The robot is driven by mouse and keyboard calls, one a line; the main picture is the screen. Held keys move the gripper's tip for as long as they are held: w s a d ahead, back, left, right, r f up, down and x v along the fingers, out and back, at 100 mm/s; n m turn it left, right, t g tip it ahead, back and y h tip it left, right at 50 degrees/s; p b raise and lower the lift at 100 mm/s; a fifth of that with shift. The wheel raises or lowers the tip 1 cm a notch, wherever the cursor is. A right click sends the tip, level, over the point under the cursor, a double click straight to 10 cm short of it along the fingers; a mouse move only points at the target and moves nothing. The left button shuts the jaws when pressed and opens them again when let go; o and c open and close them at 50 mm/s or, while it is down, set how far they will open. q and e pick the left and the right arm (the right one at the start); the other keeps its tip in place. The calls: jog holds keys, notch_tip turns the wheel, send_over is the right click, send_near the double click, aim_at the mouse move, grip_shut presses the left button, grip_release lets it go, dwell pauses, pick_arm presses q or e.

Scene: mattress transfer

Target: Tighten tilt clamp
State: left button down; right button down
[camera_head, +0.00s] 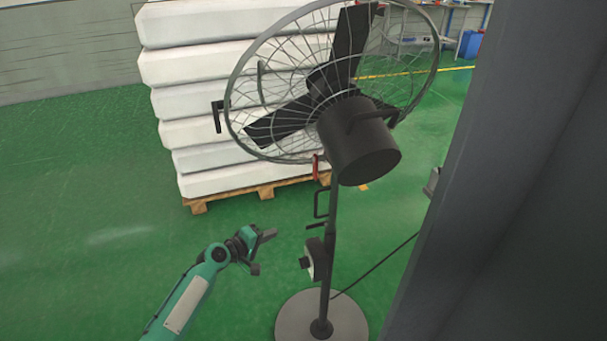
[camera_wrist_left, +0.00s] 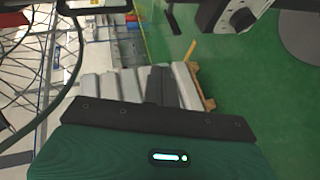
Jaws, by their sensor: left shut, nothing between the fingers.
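A black pedestal fan (camera_head: 359,150) with a wire cage stands tilted in the head view. A small red part (camera_head: 316,168) sits on its pole just below the motor, with a black bracket-shaped handle (camera_head: 321,203) beneath it. I cannot tell for sure which of these is the tilt clamp. My left gripper (camera_head: 262,251) is left of the pole, lower than the handle, shut and empty, touching nothing that I can see. The left wrist view shows a black loop (camera_wrist_left: 90,6) at the top edge. My right gripper is not in view.
A pale control box (camera_head: 314,259) is on the pole, right of my left gripper. The round base (camera_head: 296,318) stands on green floor. Stacked white mattresses (camera_head: 205,130) on a wooden pallet (camera_head: 262,192) are behind. A dark surface blocks the right side.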

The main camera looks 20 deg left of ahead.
aim_at(315, 168)
pick_arm(q)
notch_tip(315, 168, up, 18)
jog(key=w+d+t+h, duration=0.1)
jog(key=d+h, duration=0.1)
jog(key=h, duration=0.2)
jog(key=shift+w+r+t, duration=0.15)
jog(key=shift+w+t, duration=0.05)
jog(key=shift+t, duration=0.1)
jog(key=shift+d, duration=0.1)
jog(key=p+x, duration=0.3)
jog(key=x, duration=0.7)
jog(key=shift+p, duration=0.3)
jog(key=shift+s+n+p, duration=0.2)
jog(key=shift+n+p, duration=0.2)
jog(key=shift+p, duration=0.15)
jog(key=shift+d, duration=0.1)
